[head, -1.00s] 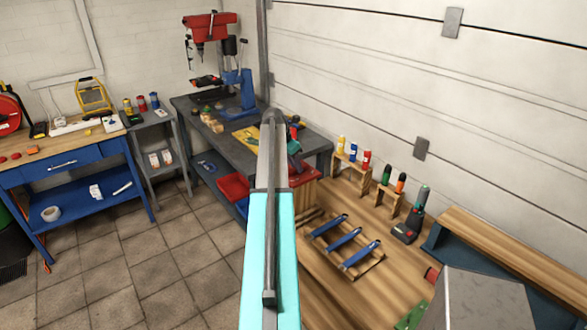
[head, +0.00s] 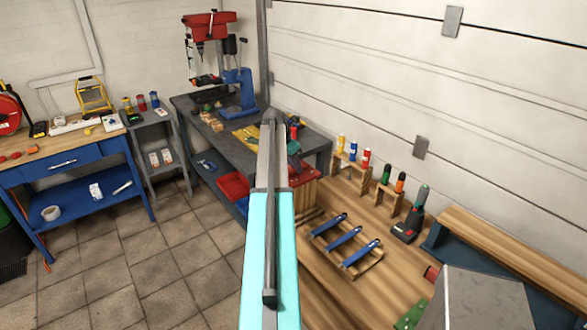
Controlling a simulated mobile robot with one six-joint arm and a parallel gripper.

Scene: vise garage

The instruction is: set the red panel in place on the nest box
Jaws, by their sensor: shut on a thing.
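My own arm link, cyan and grey, runs up the middle of the head view and covers part of the workbench. I cannot make out my gripper or its fingertips. A flat red surface (head: 304,171) shows just right of the arm, above a wooden front (head: 306,193). I cannot tell whether these are the red panel and the nest box. A small red piece (head: 431,273) also shows at the lower right, beside a grey block; what it belongs to is unclear.
A dark workbench (head: 316,143) carries a red and blue drill press (head: 236,85). A wooden surface at right holds a rack with blue bars (head: 344,237), coloured bottles (head: 366,159) and a cordless drill (head: 410,226). A green piece (head: 411,317) lies at the bottom. Tiled floor at left is clear.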

